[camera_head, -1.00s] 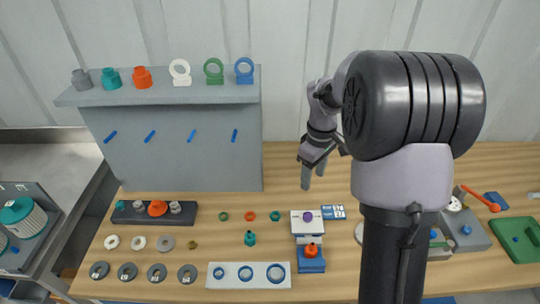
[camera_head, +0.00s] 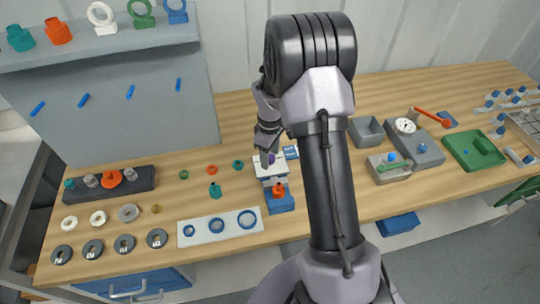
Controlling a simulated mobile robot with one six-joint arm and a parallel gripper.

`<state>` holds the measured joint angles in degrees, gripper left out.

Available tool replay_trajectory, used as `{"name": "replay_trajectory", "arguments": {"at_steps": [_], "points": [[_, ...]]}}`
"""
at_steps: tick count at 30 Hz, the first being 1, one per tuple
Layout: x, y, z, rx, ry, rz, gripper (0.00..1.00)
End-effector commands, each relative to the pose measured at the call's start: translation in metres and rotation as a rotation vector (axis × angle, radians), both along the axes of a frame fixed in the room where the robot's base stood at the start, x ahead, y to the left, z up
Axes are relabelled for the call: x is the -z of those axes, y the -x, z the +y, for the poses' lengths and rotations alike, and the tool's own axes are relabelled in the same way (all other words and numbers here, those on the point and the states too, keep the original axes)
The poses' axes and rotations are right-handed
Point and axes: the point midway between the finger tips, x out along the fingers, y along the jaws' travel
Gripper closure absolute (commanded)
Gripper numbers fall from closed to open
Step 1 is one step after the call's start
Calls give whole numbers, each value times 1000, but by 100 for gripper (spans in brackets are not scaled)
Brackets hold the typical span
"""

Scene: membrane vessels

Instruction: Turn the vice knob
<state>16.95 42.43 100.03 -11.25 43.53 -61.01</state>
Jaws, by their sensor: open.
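A white-topped block (camera_head: 267,172) with a purple knob (camera_head: 271,158) stands near the middle of the table. Directly in front of it is a blue block (camera_head: 281,204) with an orange knob-like part (camera_head: 279,190). I cannot tell for certain which of these is the vice knob. My gripper (camera_head: 265,155) is open and points down at the white-topped block, close beside the purple knob and partly covering it. I cannot tell whether it touches the knob. My own arm hides part of the table to the right.
A white plate with blue rings (camera_head: 205,231) lies front left of the blocks. Small coloured rings and a teal part (camera_head: 215,191) lie to the left. A grey panel with a shelf (camera_head: 120,100) stands behind left. Grey trays, a gauge (camera_head: 405,126) and a green tray (camera_head: 464,154) are at the right.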

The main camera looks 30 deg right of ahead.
Motion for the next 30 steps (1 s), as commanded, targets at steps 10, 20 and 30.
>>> {"name": "replay_trajectory", "arguments": {"at_steps": [10,20,30], "points": [[-1,0,0,0,0,0,89],[-1,0,0,19,0,0,100],[0,0,0,219,0,1,100]]}}
